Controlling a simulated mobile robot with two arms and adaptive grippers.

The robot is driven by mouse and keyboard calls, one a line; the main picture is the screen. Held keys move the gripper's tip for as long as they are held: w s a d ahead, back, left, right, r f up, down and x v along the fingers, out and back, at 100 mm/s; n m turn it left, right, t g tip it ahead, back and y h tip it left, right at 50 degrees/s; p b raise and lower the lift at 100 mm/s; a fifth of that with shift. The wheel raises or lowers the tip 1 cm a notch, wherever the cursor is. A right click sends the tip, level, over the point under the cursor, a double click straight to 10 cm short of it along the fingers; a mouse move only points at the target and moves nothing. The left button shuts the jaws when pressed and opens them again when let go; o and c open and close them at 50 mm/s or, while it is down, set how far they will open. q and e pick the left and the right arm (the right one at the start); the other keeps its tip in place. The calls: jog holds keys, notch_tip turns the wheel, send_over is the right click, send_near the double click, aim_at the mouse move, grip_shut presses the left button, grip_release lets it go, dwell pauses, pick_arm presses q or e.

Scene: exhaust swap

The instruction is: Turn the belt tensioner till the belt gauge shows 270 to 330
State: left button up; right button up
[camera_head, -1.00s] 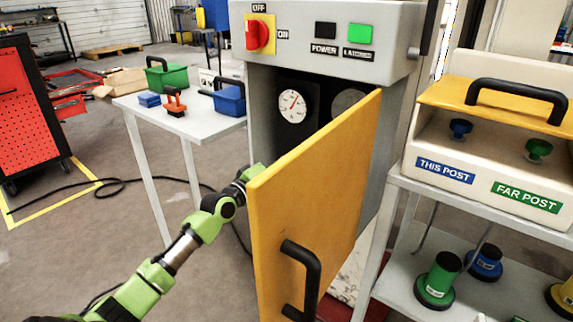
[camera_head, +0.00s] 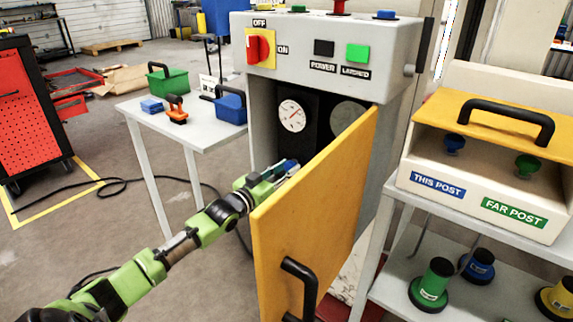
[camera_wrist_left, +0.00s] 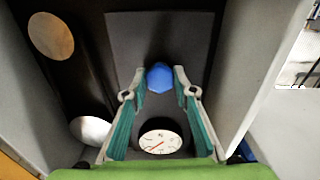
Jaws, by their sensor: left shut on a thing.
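The open grey cabinet holds a round white belt gauge (camera_head: 292,115) on a dark panel. Its needle points up and right in the head view; the numbers are too small to read. The gauge also shows in the left wrist view (camera_wrist_left: 160,142). A blue knob (camera_wrist_left: 160,77), seemingly the belt tensioner, sits between the fingertips of my left gripper (camera_wrist_left: 159,82), which is shut on it. In the head view my left gripper (camera_head: 284,170) reaches into the cabinet past the door edge, its fingertips partly hidden. My right gripper is not in view.
The yellow door (camera_head: 318,205) stands open, close beside my left arm. A red switch (camera_head: 258,46) and lit green lamp (camera_head: 357,53) are above. A table (camera_head: 205,135) with bins is left; a shelf unit (camera_head: 385,205) is right.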

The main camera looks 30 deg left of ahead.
pick_arm(q)
jog(key=shift+m+p, duration=0.3)
jog(key=shift+m, duration=0.2)
jog(key=m+p, duration=0.1)
jog(key=m, duration=0.1)
jog(key=shift+m+p, duration=0.3)
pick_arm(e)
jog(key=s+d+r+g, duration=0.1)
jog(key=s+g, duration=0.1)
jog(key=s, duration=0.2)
pick_arm(q)
jog(key=shift+m, duration=0.5)
jog(key=m+p, duration=0.2)
jog(key=m, duration=0.2)
jog(key=shift+f, duration=0.15)
jog(key=shift+m, duration=1.9)
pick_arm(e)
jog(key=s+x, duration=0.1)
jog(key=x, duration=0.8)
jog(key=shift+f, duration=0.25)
pick_arm(q)
jog(key=shift+f, duration=0.1)
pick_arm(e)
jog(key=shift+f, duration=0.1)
